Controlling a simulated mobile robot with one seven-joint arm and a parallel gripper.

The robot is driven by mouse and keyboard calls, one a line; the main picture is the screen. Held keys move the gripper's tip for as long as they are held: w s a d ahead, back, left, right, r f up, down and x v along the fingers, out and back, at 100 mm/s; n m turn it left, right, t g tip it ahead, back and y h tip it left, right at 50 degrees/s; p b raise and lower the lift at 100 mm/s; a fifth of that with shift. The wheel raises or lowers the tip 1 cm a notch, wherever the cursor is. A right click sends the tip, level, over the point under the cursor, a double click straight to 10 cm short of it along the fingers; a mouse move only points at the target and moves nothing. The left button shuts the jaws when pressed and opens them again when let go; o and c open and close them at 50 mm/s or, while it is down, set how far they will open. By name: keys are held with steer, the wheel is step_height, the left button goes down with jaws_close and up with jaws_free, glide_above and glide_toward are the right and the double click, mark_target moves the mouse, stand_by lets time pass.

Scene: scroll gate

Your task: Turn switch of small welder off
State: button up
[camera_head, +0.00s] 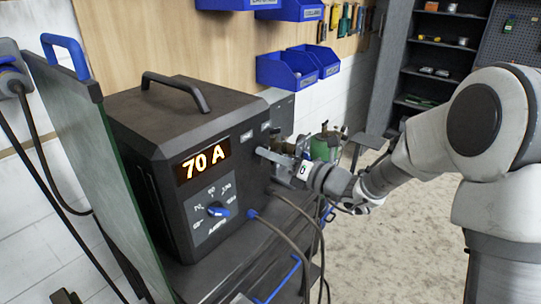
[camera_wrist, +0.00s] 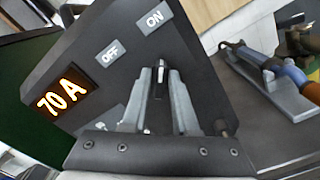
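The small welder (camera_head: 190,150) is a dark box with a lit orange "70 A" display (camera_head: 203,161). Its switch (camera_wrist: 160,78) is a small black knob with a light mark, seen in the wrist view. The mark points up, roughly towards the ON label (camera_wrist: 153,17); the OFF label (camera_wrist: 111,54) is to the upper left. My gripper (camera_wrist: 161,74) has its two grey fingers on either side of the knob, with gaps showing, so it looks open. In the head view my gripper (camera_head: 268,155) is at the welder's front right, hiding the switch.
A blue-pointer amperage dial (camera_head: 218,211) is below the display. Cables (camera_head: 285,235) run from the welder's front. A green glass panel (camera_head: 95,160) stands at the left. A torch-like tool (camera_wrist: 265,65) lies to the right in the wrist view. Open floor lies at the right.

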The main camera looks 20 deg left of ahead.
jaws_close()
steer(key=shift+b, duration=0.4)
steer(key=shift+s+a+f+n+b, duration=0.1)
steer(key=shift+s+n+b, duration=0.1)
steer(key=shift+n+b, duration=4.35)
steer(key=shift+s+n+b, duration=0.15)
steer(key=shift+n+b, duration=3.2)
steer(key=shift+b, duration=2.25)
steer(key=shift+o, duration=2)
jaws_free()
